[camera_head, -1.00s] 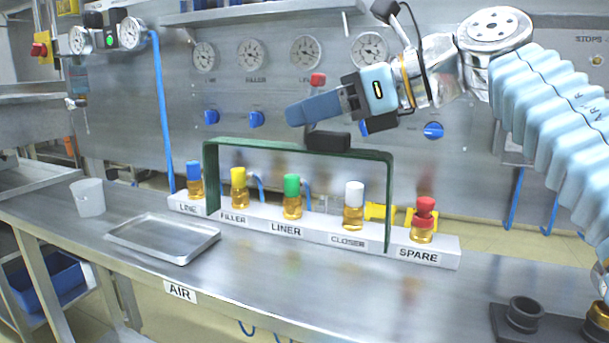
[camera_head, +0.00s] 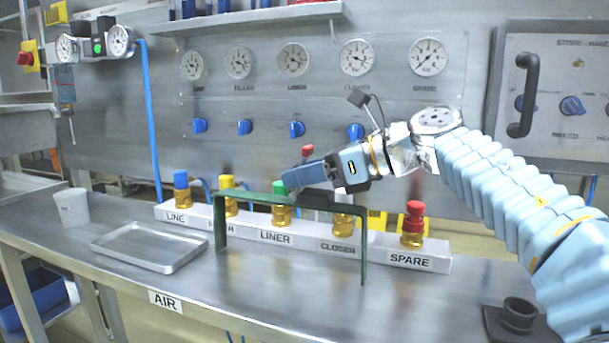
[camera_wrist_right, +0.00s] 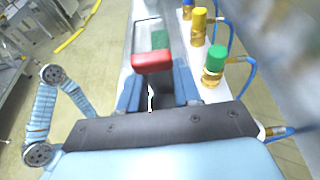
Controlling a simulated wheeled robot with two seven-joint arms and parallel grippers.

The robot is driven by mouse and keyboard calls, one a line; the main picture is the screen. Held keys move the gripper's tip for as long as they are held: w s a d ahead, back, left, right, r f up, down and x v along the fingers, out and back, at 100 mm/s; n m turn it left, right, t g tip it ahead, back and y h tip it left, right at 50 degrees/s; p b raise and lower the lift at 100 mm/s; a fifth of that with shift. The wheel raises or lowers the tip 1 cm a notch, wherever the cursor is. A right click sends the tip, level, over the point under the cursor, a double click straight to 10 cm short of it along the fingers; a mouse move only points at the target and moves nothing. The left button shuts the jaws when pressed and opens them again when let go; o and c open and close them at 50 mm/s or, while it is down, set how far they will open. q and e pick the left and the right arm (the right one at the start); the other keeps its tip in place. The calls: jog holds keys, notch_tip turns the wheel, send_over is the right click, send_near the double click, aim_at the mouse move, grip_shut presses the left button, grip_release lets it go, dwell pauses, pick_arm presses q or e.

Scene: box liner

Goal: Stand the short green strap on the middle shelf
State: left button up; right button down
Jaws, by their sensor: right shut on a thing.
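The green strap (camera_head: 262,197) is an upside-down U with a flat top bar and two legs pointing down. My right gripper (camera_head: 310,192) is shut on its top bar, near the middle. The legs cross in front of the labelled bottle block; I cannot tell whether their feet touch the bench. In the right wrist view the blue fingers of my right gripper (camera_wrist_right: 157,88) show, with a red block (camera_wrist_right: 151,62) just beyond them. An upper wall shelf (camera_head: 250,17) shows at the top; I cannot tell which shelf is the middle one. My left gripper is not in view.
A metal tray (camera_head: 150,262) and a white cup (camera_head: 71,207) stand at left. A black socket (camera_head: 519,314) is at the right front. The front bench middle is clear.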

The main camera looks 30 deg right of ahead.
jog(key=shift+f, duration=0.2)
jog(key=c, duration=0.8)
grip_release()
